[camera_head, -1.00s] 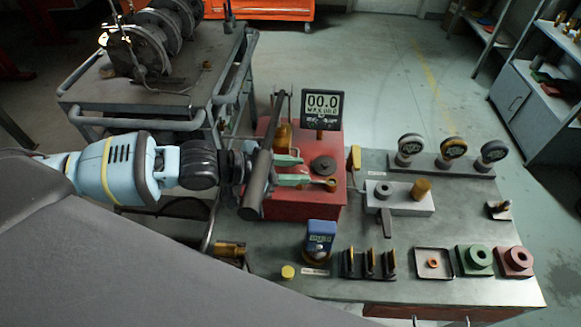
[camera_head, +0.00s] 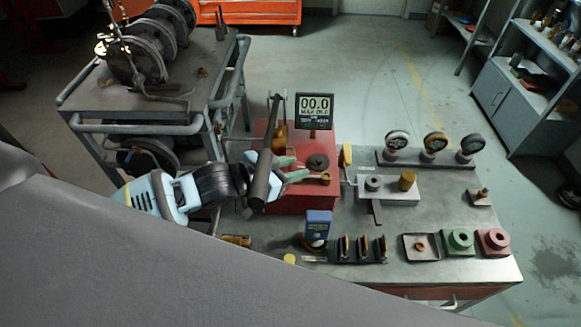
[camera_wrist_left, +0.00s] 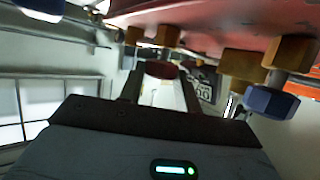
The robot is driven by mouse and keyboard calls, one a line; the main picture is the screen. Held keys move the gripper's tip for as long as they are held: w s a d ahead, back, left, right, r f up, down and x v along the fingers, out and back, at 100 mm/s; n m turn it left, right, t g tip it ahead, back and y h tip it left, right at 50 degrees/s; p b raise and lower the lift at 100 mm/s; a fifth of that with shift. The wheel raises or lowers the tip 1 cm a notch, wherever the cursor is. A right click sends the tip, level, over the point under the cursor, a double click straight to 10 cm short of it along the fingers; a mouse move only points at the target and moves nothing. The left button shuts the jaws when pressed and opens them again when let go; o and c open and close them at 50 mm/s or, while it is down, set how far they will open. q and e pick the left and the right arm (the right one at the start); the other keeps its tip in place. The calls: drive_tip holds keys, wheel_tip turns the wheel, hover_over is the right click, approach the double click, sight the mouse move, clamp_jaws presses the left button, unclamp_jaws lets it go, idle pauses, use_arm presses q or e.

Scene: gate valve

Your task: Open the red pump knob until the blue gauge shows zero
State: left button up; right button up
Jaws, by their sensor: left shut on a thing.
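The red pump (camera_head: 300,198) is a box on the workbench, with a dark round cap on top and brass fittings. In the left wrist view, the fingers are shut on the red knob (camera_wrist_left: 162,70). My right gripper is not in view.
Three round gauges (camera_head: 433,143) stand in a row at the back right. A grey block (camera_head: 385,196), green block (camera_head: 459,241) and red block (camera_head: 493,241) are on the bench (camera_head: 450,194). A grey cart (camera_head: 180,75) stands left. In the wrist view, brass and blue fittings crowd the gripper.

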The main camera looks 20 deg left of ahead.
use_arm(q)
drive_tip(key=shift+d+r+n+t+y, duration=0.1)
drive_tip(key=shift+d+n+t+y, duration=0.1)
drive_tip(key=shift+n+t+y, duration=0.9)
drive_tip(key=shift+n+y, duration=0.6)
drive_tip(key=o, duration=1)
drive_tip(key=shift+c, duration=0.2)
drive_tip(key=shift+s, duration=0.1)
drive_tip(key=shift+a+m+g+h, duration=0.1)
drive_tip(key=shift+m+g+h, duration=0.2)
drive_tip(key=shift+m+h, duration=0.1)
